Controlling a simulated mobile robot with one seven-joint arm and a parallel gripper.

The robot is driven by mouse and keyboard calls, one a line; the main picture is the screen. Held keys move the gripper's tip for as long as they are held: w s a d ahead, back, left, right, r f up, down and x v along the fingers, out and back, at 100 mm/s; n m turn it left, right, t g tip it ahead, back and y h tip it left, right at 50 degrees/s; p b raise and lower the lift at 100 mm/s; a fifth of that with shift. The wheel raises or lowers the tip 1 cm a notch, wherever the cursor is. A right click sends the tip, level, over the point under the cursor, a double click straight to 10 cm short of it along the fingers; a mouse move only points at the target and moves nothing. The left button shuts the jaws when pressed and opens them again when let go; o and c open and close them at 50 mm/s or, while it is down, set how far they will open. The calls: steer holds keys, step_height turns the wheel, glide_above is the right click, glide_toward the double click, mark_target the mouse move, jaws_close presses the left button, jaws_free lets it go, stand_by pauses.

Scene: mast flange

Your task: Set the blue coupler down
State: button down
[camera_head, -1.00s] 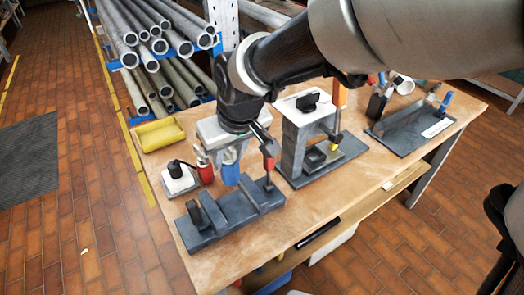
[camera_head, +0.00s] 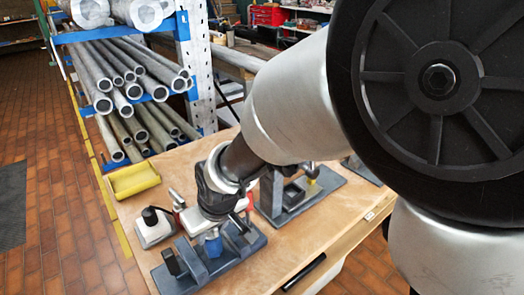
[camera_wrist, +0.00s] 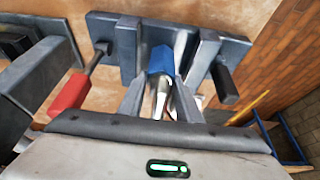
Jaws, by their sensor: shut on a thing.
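The blue coupler (camera_head: 213,244) is held in my gripper (camera_head: 211,232), low over the dark grey fixture (camera_head: 228,262). In the wrist view the blue coupler (camera_wrist: 162,61) shows between the fingers of my gripper (camera_wrist: 160,86), with a bright metal shank below it in the picture. The grey fixture (camera_wrist: 236,48) lies behind it, with upright blocks on both sides of the coupler. I cannot tell whether the coupler touches the fixture. My wrist hides its upper end in the head view.
A white block with a black knob (camera_head: 153,226) and a yellow tray (camera_head: 133,180) are left of the fixture. A grey stand (camera_head: 277,198) is to the right. Pipe racks stand behind the bench.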

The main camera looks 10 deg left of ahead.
steer(key=shift+f, duration=0.2)
steer(key=c, duration=1.3)
jaws_free()
steer(key=shift+r, duration=0.1)
